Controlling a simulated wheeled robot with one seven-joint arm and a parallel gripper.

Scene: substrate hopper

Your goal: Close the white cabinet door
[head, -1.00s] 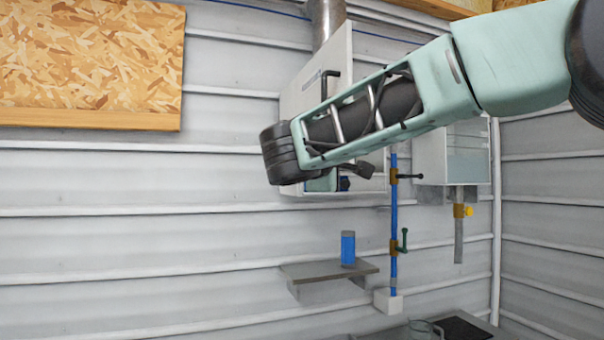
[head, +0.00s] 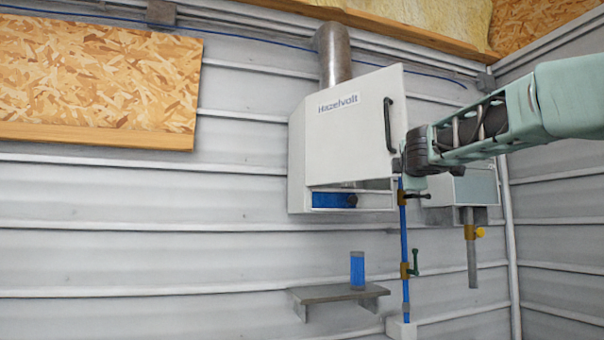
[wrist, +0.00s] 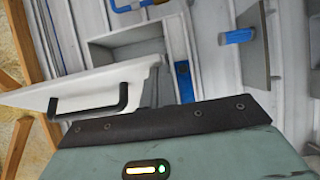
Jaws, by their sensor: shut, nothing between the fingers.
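The white cabinet (head: 300,150) hangs on the corrugated wall. Its white door (head: 350,125) carries a "Hazelvolt" label and a black bar handle (head: 388,125) near its right edge. The door stands ajar, swung out from the box, with a gap below it. The wrist view shows the door (wrist: 70,82) nearly edge-on, with its handle (wrist: 90,104) and the box beside it. My gripper (head: 398,166) is shut and empty at the door's lower right edge, below the handle. Its dark fingers also show in the wrist view (wrist: 155,82). Whether they touch the door is unclear.
A blue pipe with valves (head: 405,240) runs down just below my gripper. A small shelf (head: 335,294) with a blue can (head: 357,270) sits beneath the cabinet. A grey box (head: 475,188) with a drain pipe hangs at right. A metal duct (head: 334,55) rises above.

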